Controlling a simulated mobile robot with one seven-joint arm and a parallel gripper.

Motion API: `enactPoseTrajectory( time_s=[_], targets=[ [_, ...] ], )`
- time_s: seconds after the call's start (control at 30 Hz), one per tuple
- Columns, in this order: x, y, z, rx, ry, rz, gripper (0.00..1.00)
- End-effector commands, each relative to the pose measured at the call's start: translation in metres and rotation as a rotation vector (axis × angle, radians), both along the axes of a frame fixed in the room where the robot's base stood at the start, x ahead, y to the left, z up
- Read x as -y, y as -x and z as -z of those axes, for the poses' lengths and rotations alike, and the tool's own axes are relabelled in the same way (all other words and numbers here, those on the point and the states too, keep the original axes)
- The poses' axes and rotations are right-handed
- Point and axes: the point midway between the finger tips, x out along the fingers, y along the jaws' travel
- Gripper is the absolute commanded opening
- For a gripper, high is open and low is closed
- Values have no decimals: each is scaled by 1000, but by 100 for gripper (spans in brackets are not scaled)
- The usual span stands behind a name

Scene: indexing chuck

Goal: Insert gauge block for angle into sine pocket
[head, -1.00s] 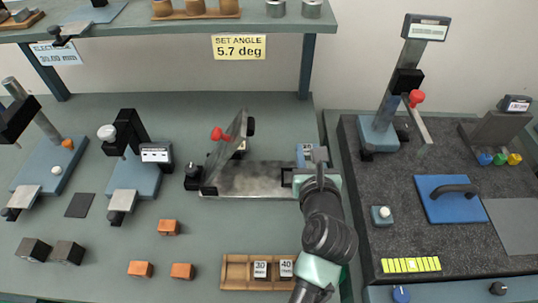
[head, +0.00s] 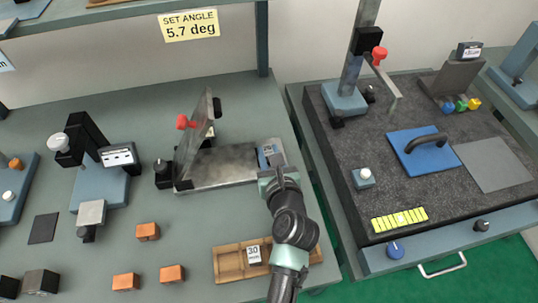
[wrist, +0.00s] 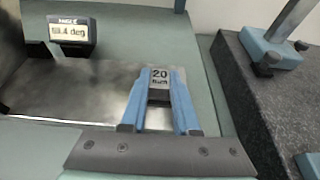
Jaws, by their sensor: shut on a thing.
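My gripper (wrist: 160,108) is shut on a gauge block (wrist: 160,76) marked 20 mm, between its blue fingers in the wrist view. In the head view my gripper (head: 270,158) is at the right end of the sine fixture's metal base (head: 225,165). The fixture's tilted plate (head: 196,132) with its red knob (head: 185,122) rises at the left end. An angle readout (wrist: 70,32) shows in the wrist view; its first digit is blurred. I cannot tell whether the block touches the base, and the pocket is not clearly visible.
A wooden rack (head: 228,263) holds a 30 mm block (head: 254,254) at the front, partly behind my arm. Orange blocks (head: 148,231) lie left of it. A granite plate (head: 350,190) with a height stand is to the right. A sign (head: 188,26) reads 5.7 deg.

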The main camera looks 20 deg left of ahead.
Motion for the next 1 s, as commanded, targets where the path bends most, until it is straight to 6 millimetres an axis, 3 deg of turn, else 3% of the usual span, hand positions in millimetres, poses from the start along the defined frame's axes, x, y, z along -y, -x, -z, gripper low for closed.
enactPoseTrajectory(
  time_s=[0.6, 0.63, 0.77, 1.0],
  targets=[
    [0, 0, 15, 0, 1, 0, 0],
    [0, 0, 15, -2, 2, 0, 33],
    [0, 1, 17, -6, 5, -2, 56],
    [-1, 3, 11, -11, 7, -5, 59]
  ],
)
